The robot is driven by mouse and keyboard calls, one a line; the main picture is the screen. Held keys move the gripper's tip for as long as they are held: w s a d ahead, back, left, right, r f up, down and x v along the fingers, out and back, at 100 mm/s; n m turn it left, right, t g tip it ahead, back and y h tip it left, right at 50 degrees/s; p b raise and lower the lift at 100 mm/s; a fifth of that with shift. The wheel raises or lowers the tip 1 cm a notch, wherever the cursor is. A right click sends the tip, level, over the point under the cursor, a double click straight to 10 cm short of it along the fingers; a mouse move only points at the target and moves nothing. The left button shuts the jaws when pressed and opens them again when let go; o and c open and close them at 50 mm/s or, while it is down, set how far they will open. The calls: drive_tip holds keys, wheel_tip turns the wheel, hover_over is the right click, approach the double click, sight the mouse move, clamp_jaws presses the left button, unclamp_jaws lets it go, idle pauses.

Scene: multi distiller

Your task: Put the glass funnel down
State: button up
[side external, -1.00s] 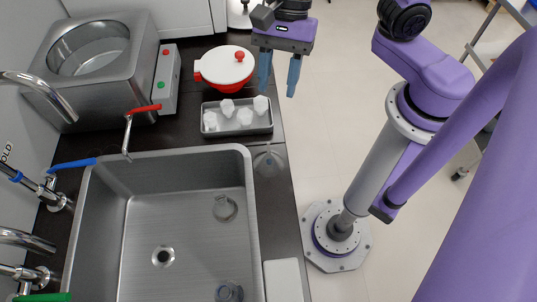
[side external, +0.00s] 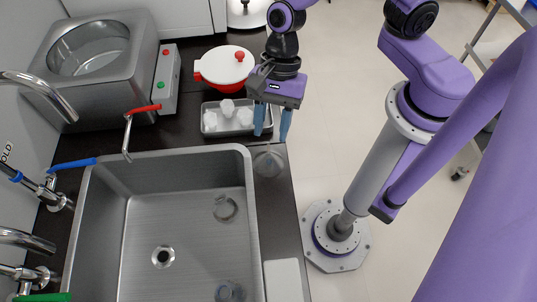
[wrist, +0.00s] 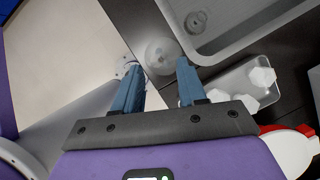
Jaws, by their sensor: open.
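A clear glass funnel (side external: 268,164) stands on the dark counter strip just right of the sink's back right corner. In the wrist view it shows as a pale round shape (wrist: 162,53) beyond and between the fingertips. My gripper (side external: 271,137) is open and empty, with its blue fingers pointing down. In the side view the fingertips are just behind the funnel, near the counter's right edge. In the wrist view the gap between the fingers (wrist: 158,68) lines up roughly with the funnel. I cannot tell whether a finger touches it.
The steel sink (side external: 140,215) holds two clear glass pieces (side external: 225,208). A grey tray (side external: 236,131) with white pieces is left of my gripper. Behind it is a red pot with a white lid (side external: 226,64). A white block (side external: 284,280) lies at the front right. Open floor lies to the right.

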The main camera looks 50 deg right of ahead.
sight(269, 144)
drive_tip(key=shift+x, duration=2.5)
drive_tip(key=shift+w, duration=0.1)
clamp_jaws()
